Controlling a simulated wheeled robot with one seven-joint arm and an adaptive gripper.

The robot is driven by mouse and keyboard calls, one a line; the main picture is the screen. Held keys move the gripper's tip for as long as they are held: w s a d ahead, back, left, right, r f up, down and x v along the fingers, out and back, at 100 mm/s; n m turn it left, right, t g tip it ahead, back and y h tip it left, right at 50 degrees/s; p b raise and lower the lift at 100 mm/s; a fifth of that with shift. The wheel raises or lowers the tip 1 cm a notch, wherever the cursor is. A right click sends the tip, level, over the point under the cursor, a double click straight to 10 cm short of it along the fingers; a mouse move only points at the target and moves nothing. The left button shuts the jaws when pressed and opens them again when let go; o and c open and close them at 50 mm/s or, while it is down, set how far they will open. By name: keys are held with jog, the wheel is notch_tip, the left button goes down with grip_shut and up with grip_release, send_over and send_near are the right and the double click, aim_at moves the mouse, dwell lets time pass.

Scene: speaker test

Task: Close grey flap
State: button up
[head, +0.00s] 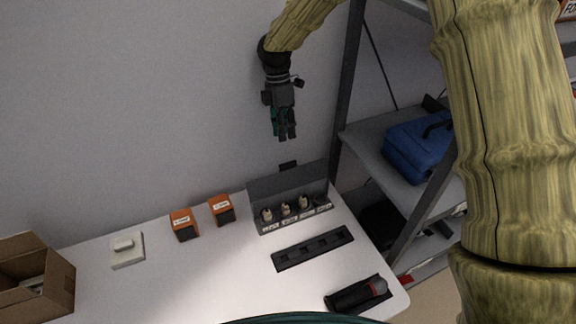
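The grey flap (286,181) stands raised at the back of a grey case (262,230) on the white table. Several small pale pieces with dark parts stand in a row in the case, with white labels along its front. My gripper (285,137) hangs pointing down in front of the wall, above the flap in the picture and apart from it. Its fingertips are small and dark, and I cannot tell whether they are open. I see nothing held between them.
Two orange-black boxes (184,224) (222,209) stand left of the case. A dark slotted strip (312,248) and a black tray with a red-banded microphone (378,287) lie in front.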

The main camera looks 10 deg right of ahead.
jog(key=p, duration=0.4)
send_over(289, 176)
jog(key=w, duration=0.2)
jog(key=shift+w+a+f+x, duration=0.1)
jog(key=shift+w+x, duration=0.25)
jog(key=shift+x, duration=1.4)
jog(key=shift+w+a+f+x, duration=0.1)
jog(key=shift+w+x, duration=0.25)
jog(key=shift+x, duration=1.35)
jog(key=shift+w+a+f+x, duration=0.1)
jog(key=shift+w+x, duration=0.25)
jog(key=shift+x, duration=1.4)
grip_shut()
